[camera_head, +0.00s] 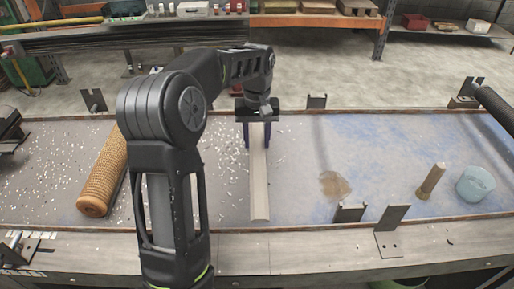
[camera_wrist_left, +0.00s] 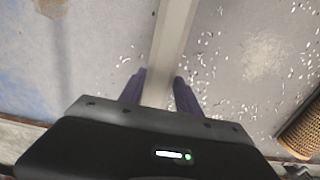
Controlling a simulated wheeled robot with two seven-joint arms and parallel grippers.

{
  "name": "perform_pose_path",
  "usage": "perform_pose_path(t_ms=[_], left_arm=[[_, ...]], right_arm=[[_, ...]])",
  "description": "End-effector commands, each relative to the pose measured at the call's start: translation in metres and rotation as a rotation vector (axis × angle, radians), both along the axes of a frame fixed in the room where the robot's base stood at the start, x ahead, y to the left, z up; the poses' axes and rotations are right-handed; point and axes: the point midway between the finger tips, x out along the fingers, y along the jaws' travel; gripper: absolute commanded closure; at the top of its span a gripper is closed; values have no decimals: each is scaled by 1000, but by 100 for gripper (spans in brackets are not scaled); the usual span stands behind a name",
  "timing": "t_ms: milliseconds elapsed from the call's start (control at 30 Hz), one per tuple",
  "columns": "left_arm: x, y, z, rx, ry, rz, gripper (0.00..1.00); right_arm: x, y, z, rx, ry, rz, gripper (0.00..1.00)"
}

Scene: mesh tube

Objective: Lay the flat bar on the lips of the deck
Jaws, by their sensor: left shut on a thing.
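The flat bar (camera_head: 259,185) is a long pale grey strip in the middle of the head view, running from my gripper toward the front edge of the deck. My left gripper (camera_head: 261,140) is shut on its far end, with a purple finger on each side. In the left wrist view the bar (camera_wrist_left: 174,40) runs up between the purple fingers (camera_wrist_left: 160,95). The deck (camera_head: 300,160) is a grey sheet with raised lips; its front lip (camera_head: 330,223) is brown. I cannot tell how high the bar is above the deck. My right gripper is not in view.
A tan mesh tube (camera_head: 103,175) lies left on the deck and shows in the left wrist view (camera_wrist_left: 303,130). Metal shavings litter the left half. A wooden-handled tool (camera_head: 431,181) and a blue lump (camera_head: 475,184) lie right. Upright brackets (camera_head: 391,217) stand along the edges.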

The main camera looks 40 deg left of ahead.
Motion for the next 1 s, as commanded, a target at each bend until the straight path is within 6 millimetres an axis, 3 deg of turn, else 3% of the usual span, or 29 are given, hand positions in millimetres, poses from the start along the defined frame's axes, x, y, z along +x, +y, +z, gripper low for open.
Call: perform_pose_path(t_ms=[267, 600, 967, 1000], left_arm=[[0, 0, -1, 1, -2, 0, 100], [0, 0, -35, 0, -1, 0, 100], [1, 0, -39, 0, -4, 0, 100], [0, 0, -40, 0, 0, 0, 59]], right_arm=[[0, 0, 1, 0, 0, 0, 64], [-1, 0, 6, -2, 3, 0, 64], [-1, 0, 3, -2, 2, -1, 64], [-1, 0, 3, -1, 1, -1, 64]])
